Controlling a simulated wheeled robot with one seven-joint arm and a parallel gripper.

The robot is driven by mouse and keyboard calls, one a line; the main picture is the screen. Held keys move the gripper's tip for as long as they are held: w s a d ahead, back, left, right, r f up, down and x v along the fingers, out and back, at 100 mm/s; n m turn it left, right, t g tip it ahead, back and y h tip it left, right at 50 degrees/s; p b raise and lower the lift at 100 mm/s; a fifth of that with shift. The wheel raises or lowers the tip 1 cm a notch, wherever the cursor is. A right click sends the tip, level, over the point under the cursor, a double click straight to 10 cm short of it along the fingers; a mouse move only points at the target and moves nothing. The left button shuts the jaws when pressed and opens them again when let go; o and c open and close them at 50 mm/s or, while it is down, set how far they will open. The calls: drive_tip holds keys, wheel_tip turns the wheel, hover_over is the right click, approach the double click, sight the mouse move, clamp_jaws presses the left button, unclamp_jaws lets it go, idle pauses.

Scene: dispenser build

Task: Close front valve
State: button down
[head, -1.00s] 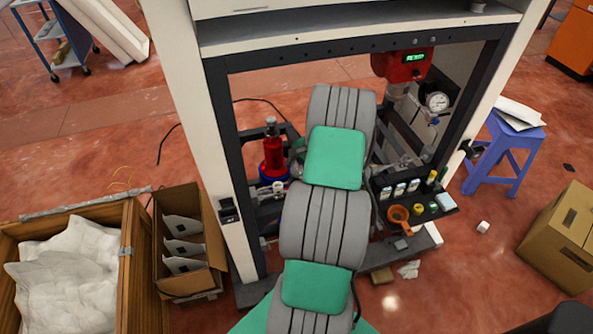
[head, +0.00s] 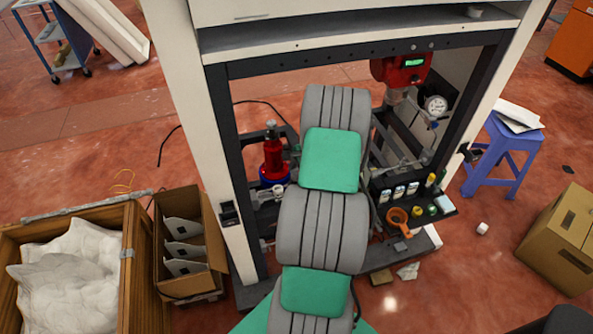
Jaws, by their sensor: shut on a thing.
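My grey and green arm reaches into the frame of the dispenser machine (head: 228,165) and covers the middle of it. My gripper is hidden behind the arm, so its jaws and what they touch do not show. I cannot make out the front valve; it may be behind my arm. A red unit with a green display (head: 402,69) hangs at the upper right of the frame. A round gauge (head: 435,105) sits below it, with a small blue part under the gauge. A red cylinder (head: 272,158) on a blue base stands left of my arm.
An open cardboard box (head: 186,240) and a wooden crate (head: 135,225) stand at left. A purple stool (head: 511,150) and a carton (head: 566,240) stand at right.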

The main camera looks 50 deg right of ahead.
drive_tip(key=shift+r+m, duration=0.2)
drive_tip(key=shift+m, duration=0.5)
drive_tip(key=shift+w+a+m+h+p, duration=0.1)
drive_tip(key=shift+m+h+p, duration=0.2)
drive_tip(key=shift+m+h, duration=0.3)
drive_tip(key=shift+f+m, duration=0.15)
drive_tip(key=shift+m, duration=0.45)
drive_tip(key=shift+m+g+h, duration=0.3)
drive_tip(key=shift+m+h, duration=0.2)
drive_tip(key=shift+m, duration=1.2)
